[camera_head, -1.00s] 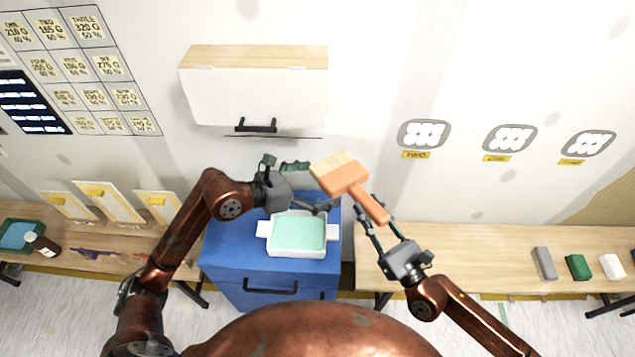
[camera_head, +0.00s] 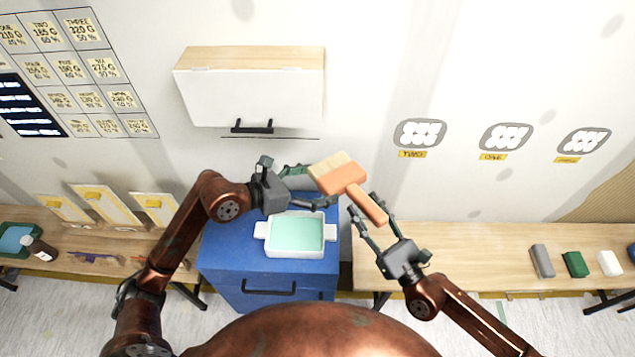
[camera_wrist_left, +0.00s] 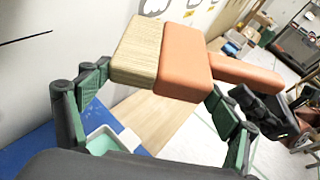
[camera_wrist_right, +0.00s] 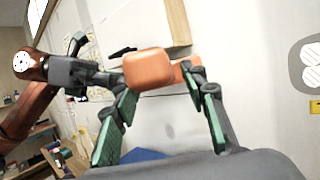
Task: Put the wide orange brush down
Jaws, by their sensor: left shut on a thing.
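The wide orange brush (camera_head: 342,180) has an orange head and handle and pale bristles. It is held up in the air, beyond the right side of the blue cabinet's top, its handle pointing down and right. My left gripper (camera_head: 322,184) is shut on the brush's head. In the left wrist view the brush (camera_wrist_left: 182,70) lies between the fingers, one at the bristle end and one near the handle's root. My right gripper (camera_head: 364,203) has its fingers spread on both sides of the handle.
A white tray (camera_head: 262,230) with mint-green content stands on the blue cabinet (camera_head: 225,259). A white wall cupboard (camera_head: 250,98) hangs above. The right wooden bench (camera_head: 455,262) is bare near the cabinet; grey, green and white blocks sit farther right. The left bench holds a bottle (camera_head: 40,249).

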